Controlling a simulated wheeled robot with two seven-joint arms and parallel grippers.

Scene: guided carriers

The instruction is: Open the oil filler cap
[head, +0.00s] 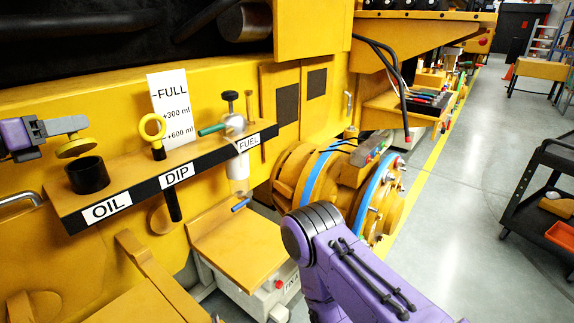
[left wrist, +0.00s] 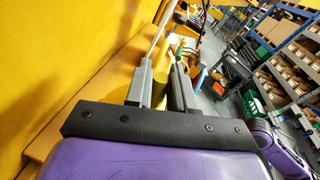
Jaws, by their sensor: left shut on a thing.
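The yellow oil filler cap (head: 76,148) hangs just above the black filler neck (head: 88,176) marked OIL in the head view, with a gap between them, so the neck's top stands open. My left gripper (head: 74,128) comes in from the left and is shut on the top of the cap. In the left wrist view the yellow cap (left wrist: 160,88) shows between the two grey fingers of my left gripper (left wrist: 161,80). My right arm crosses the bottom of the head view, but its gripper is not visible.
The shelf (head: 133,168) also carries a yellow ring-handled dipstick (head: 153,130) at DIP and a fuel valve with a green lever (head: 213,129). A white level card (head: 170,105) stands behind. A yellow step (head: 240,245) lies below. Open floor lies to the right.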

